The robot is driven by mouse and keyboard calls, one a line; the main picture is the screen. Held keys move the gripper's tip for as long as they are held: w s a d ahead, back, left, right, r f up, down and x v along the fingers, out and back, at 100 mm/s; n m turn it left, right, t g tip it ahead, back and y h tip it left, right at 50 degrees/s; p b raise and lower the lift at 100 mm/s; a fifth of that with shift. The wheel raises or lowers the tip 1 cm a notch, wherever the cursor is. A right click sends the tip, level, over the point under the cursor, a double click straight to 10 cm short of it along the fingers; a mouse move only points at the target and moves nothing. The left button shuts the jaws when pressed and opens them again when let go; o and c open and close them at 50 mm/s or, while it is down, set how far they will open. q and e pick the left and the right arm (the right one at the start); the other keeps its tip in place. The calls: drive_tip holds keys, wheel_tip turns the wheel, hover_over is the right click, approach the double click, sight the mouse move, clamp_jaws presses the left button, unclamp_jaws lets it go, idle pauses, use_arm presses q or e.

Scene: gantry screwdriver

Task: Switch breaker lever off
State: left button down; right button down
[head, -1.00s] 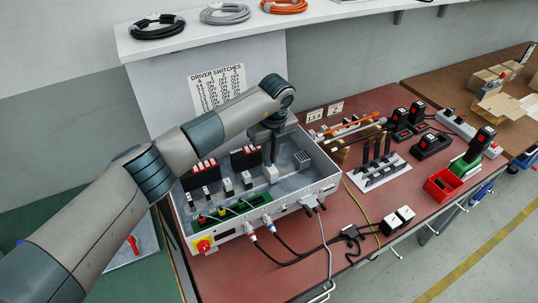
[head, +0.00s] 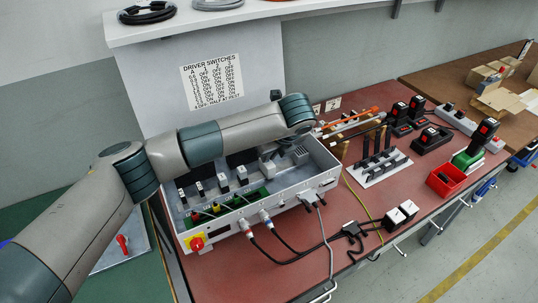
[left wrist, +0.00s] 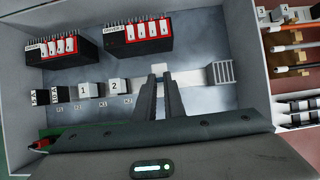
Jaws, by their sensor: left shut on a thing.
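The open grey control box (head: 262,217) stands on the red bench. My left gripper (left wrist: 161,80) reaches down into it, with its two dark fingers close together at a small white breaker (left wrist: 160,67) on the pale rail. The fingers are shut on what appears to be the breaker lever; the lever itself is mostly hidden between the tips, so its position cannot be told. In the head view my wrist covers part of the box's back, and the gripper (head: 268,164) shows only partly. My right gripper is in neither view.
Two driver modules with red switch blocks (left wrist: 58,47) (left wrist: 147,30) stand left of the fingers. Relays 1 and 2 (left wrist: 84,89) sit nearby. A slotted grey block (left wrist: 221,72) is to the right. A red rotary switch (head: 196,243) is on the box's front.

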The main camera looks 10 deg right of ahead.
use_arm(q)
drive_tip(key=c, duration=1.8)
unclamp_jaws()
drive_tip(key=shift+c, duration=0.2)
drive_tip(key=shift+r, duration=0.1)
